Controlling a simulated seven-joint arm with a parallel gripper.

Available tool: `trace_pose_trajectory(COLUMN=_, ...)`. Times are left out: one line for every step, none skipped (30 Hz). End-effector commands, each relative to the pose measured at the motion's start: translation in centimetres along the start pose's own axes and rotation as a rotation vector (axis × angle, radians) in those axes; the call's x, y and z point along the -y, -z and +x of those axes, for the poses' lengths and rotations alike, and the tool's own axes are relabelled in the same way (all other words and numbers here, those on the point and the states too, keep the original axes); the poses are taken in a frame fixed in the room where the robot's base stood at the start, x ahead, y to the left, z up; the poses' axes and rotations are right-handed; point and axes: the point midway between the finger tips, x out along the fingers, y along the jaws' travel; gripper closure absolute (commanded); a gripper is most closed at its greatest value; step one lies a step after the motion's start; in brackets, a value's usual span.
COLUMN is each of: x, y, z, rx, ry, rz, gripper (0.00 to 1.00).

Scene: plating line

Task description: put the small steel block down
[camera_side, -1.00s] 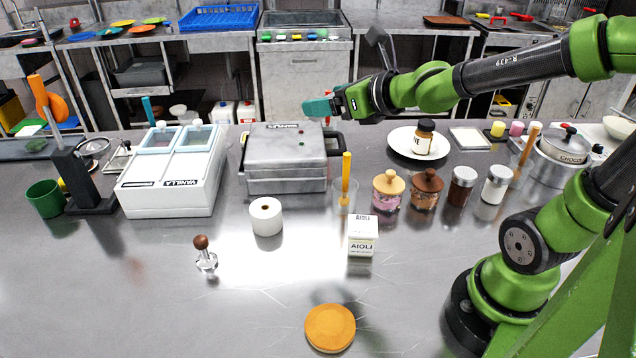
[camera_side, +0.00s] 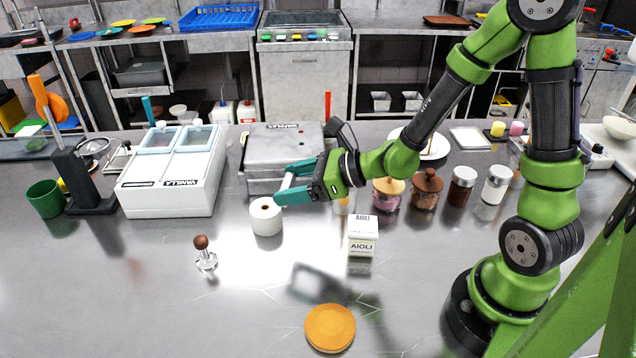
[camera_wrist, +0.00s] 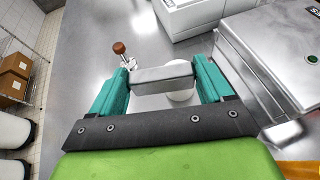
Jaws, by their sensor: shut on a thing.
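My gripper (camera_side: 292,185) is shut on the small steel block (camera_wrist: 163,76), a plain grey bar that spans the gap between the two teal fingers in the wrist view. In the side view the steel block shows as a light sliver between the fingertips (camera_side: 290,178). My gripper is in the air above the counter (camera_side: 230,300), just right of and above the white roll (camera_side: 266,220) and in front of the grey press (camera_side: 262,170). The block's underside is hidden, and it is held clear of the counter.
The white AIOLI box (camera_side: 362,240) stands right of the roll. A tamper (camera_side: 205,256) with a brown knob stands at left. An orange disc (camera_side: 330,328) lies at the front. A white VANILLA unit (camera_side: 165,200) is at back left. The front left counter is clear.

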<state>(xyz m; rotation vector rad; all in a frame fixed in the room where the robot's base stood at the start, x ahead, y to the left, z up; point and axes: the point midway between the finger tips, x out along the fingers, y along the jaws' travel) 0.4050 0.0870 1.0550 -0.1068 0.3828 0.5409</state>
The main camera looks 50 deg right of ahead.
Motion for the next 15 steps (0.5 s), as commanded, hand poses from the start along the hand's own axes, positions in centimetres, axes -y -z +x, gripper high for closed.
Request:
trace_pose_trajectory(x=-1.4, y=1.1, z=1.0, rx=0.000, ry=-0.083, rz=-0.022, gripper=0.67)
trace_pose_trajectory(x=-2.3, y=1.6, z=1.4, rx=0.001, ry=-0.136, rz=-0.044, gripper=0.67)
trace_pose_trajectory(x=-3.6, y=2.1, z=1.9, rx=0.003, ry=-0.207, rz=-0.075, gripper=0.67)
trace_pose_trajectory(x=-4.5, y=2.4, z=2.1, rx=0.004, ry=-0.256, rz=-0.098, gripper=0.67)
trace_pose_trajectory(x=-5.5, y=2.7, z=2.3, rx=0.005, ry=-0.304, rz=-0.119, gripper=0.67)
trace_pose_trajectory(x=-6.5, y=2.9, z=2.5, rx=0.006, ry=-0.361, rz=-0.145, gripper=0.67)
trace_pose_trajectory(x=-7.2, y=3.0, z=2.5, rx=0.006, ry=-0.400, rz=-0.163, gripper=0.67)
trace_pose_trajectory(x=-7.8, y=3.0, z=2.5, rx=0.006, ry=-0.433, rz=-0.179, gripper=0.67)
trace_pose_trajectory(x=-8.5, y=2.9, z=2.5, rx=0.007, ry=-0.472, rz=-0.197, gripper=0.67)
trace_pose_trajectory(x=-8.9, y=2.8, z=2.4, rx=0.006, ry=-0.496, rz=-0.208, gripper=0.67)
trace_pose_trajectory(x=-9.2, y=2.7, z=2.3, rx=0.006, ry=-0.516, rz=-0.218, gripper=0.67)
trace_pose_trajectory(x=-9.4, y=2.4, z=2.2, rx=0.006, ry=-0.536, rz=-0.227, gripper=0.67)
trace_pose_trajectory(x=-9.6, y=2.3, z=2.2, rx=0.005, ry=-0.549, rz=-0.232, gripper=0.67)
trace_pose_trajectory(x=-9.7, y=2.1, z=2.1, rx=0.005, ry=-0.558, rz=-0.236, gripper=0.67)
trace_pose_trajectory(x=-9.8, y=2.1, z=2.0, rx=0.004, ry=-0.569, rz=-0.238, gripper=0.67)
